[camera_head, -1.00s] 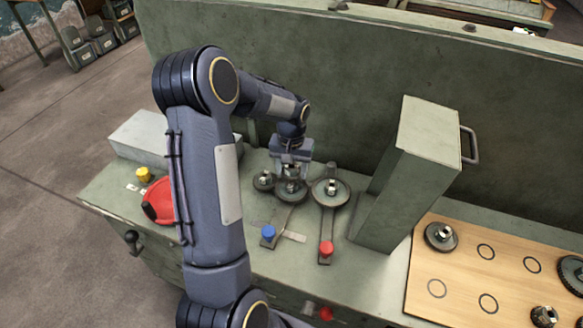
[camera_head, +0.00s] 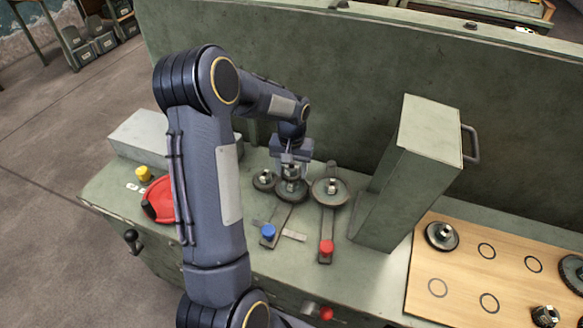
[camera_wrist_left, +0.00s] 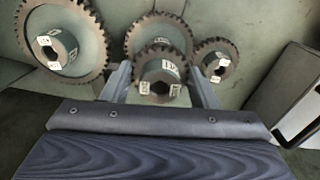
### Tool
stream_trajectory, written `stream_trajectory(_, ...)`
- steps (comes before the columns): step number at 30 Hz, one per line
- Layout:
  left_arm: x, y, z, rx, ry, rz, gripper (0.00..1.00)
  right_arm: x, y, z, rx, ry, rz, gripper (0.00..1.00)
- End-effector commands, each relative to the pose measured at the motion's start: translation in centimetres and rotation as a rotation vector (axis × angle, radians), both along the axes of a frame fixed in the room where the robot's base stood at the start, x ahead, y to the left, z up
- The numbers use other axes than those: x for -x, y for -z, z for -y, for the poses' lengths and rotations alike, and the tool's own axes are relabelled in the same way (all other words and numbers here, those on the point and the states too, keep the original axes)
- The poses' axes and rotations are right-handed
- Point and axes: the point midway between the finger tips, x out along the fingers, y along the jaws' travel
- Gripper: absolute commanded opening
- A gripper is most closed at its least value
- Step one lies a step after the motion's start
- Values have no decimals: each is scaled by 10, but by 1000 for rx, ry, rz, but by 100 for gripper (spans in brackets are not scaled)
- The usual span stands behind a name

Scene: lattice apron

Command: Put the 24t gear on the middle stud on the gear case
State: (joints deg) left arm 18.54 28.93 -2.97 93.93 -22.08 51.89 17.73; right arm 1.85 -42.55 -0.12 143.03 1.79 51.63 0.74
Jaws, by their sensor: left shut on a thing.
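My left gripper (camera_head: 291,178) is shut on a small toothed gear (camera_wrist_left: 160,66) with a light hub, seen between the fingers in the left wrist view. I take it for the 24t gear; the hub tags are too small to read for sure. It is over a wider gear (camera_wrist_left: 160,34) at the middle of the gear case, which also shows below the fingers in the head view (camera_head: 291,194). I cannot tell whether they touch. The middle stud is hidden. A large gear (camera_head: 331,192) and a small gear (camera_head: 264,181) flank it. My right gripper is not in view.
Blue (camera_head: 268,231) and red (camera_head: 326,247) knobs are in front of the gears. A tall green box (camera_head: 400,190) stands to the right, beside a wooden board (camera_head: 457,266) with gears and circles.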

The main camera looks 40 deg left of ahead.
Motion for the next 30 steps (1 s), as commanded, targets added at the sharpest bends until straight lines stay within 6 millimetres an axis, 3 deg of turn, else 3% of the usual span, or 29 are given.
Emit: stream_trajectory(30,-1,8,0,-1,0,2,15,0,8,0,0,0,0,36)
